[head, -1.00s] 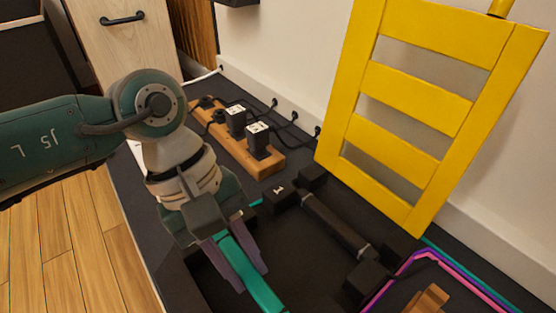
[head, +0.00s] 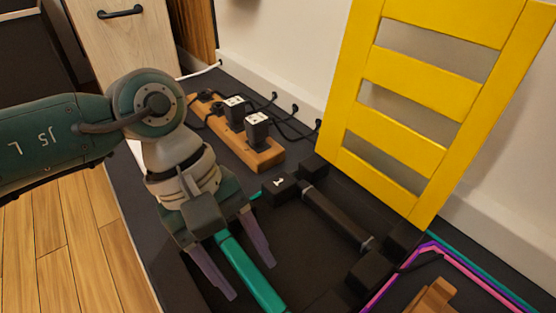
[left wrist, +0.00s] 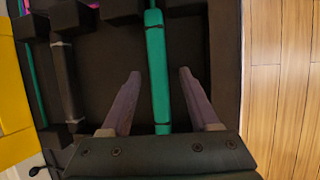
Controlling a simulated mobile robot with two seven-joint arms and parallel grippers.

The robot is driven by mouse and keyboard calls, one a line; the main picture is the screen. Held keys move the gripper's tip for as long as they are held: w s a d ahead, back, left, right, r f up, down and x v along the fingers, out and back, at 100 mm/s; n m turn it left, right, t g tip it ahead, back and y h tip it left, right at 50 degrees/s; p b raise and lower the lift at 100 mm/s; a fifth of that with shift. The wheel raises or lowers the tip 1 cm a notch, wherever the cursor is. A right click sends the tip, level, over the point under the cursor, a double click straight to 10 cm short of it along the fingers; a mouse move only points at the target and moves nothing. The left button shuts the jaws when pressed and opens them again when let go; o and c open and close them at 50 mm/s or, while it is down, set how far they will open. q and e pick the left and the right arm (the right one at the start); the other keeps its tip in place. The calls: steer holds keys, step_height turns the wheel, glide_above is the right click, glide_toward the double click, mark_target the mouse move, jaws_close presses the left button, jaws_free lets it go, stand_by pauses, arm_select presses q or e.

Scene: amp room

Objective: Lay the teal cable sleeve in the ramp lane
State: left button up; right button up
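The teal cable sleeve (head: 248,272) lies lengthwise over the dark ramp bed (head: 298,252), below my left gripper. My left gripper (head: 251,280) is open, with one purple-grey finger on each side of the sleeve and a gap on both sides. In the left wrist view the sleeve (left wrist: 157,60) runs straight between the spread fingers (left wrist: 159,74), its far part passing between black blocks. The gripper palm hides its near end. A dark sleeve (head: 337,218) lies parallel in the lane by the block marked 1 (head: 279,184). My right gripper is not in view.
A yellow slatted barrier (head: 427,115) leans by the wall at the right. A wooden power strip (head: 262,153) with black plugs stands behind the ramp. Purple and teal cables (head: 466,262) run at lower right near a wooden piece (head: 434,298). Wooden floor lies left.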

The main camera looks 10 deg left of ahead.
arm_select(q)
steer(key=shift+r, duration=0.1)
steer(key=p+v, duration=0.6)
steer(key=v, duration=0.3)
steer(key=shift+a+r+p, duration=0.2)
steer(key=shift+r+p, duration=0.1)
steer(key=shift+p, duration=0.1)
